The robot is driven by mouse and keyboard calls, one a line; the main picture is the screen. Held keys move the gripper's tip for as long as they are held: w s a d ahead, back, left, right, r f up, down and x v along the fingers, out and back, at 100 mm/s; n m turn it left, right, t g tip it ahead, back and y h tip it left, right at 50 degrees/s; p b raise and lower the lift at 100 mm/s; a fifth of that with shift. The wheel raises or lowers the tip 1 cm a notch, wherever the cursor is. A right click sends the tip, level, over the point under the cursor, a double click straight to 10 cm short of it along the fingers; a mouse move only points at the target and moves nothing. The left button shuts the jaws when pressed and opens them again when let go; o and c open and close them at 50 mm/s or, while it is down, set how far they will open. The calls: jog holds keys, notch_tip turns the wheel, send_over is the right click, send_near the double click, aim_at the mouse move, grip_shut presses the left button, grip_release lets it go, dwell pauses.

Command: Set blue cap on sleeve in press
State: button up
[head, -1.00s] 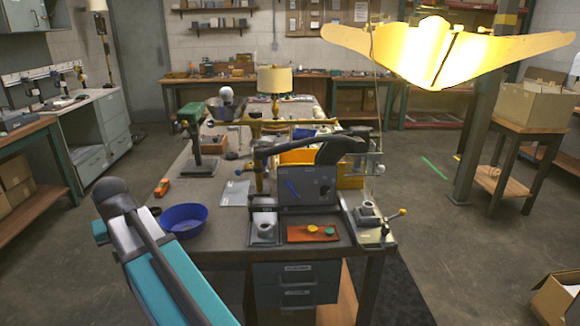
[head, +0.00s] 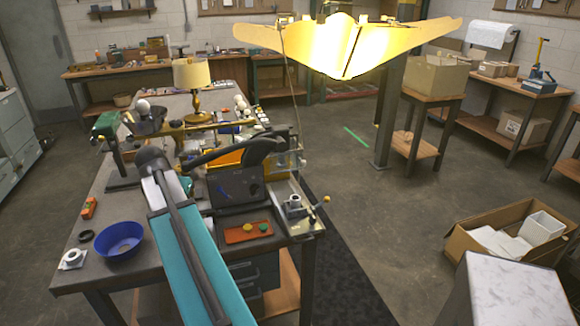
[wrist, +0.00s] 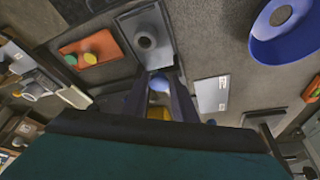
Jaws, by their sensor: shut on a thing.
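In the wrist view my gripper (wrist: 158,76) is shut on a small round blue piece, the blue cap (wrist: 158,84), between its dark fingers. A pale round sleeve (wrist: 146,40) with a dark hole stands on a grey plate just beyond the fingertips; the cap looks apart from it, but its height is hard to judge. A second fixture with a ring and a yellow-knobbed lever (head: 295,205) stands at the table's right front corner. I cannot tell which holder is the press. In the head view my teal arm hides the first sleeve, and my gripper cannot be made out.
A blue bowl (head: 119,241) and a white ringed block (head: 73,259) sit at the left front. A dark panel (head: 234,187) stands behind the tray.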

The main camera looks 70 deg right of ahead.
jog(key=s+d+r+m+g+p, duration=0.1)
jog(key=s+d+r+m+p, duration=0.15)
jog(key=s+d, duration=0.35)
jog(key=s+d+r+m+g+p, duration=0.1)
jog(key=s+d+m+p, duration=0.15)
jog(key=s+d, duration=0.35)
notch_tip(320, 180, up, 2)
jog(key=m+g+y+p, duration=0.1)
jog(key=m+g+p, duration=0.1)
jog(key=m+p, duration=0.45)
send_over(291, 199)
jog(key=shift+w+d+b, duration=0.1)
jog(key=shift+w+b, duration=0.05)
jog(key=shift+b, duration=0.2)
jog(key=shift+f, duration=0.1)
jog(key=shift+f+b, duration=1.15)
jog(key=shift+f, duration=1.25)
jog(key=shift+f+b, duration=0.4)
jog(key=shift+f, duration=0.2)
jog(key=shift+f, duration=0.15)
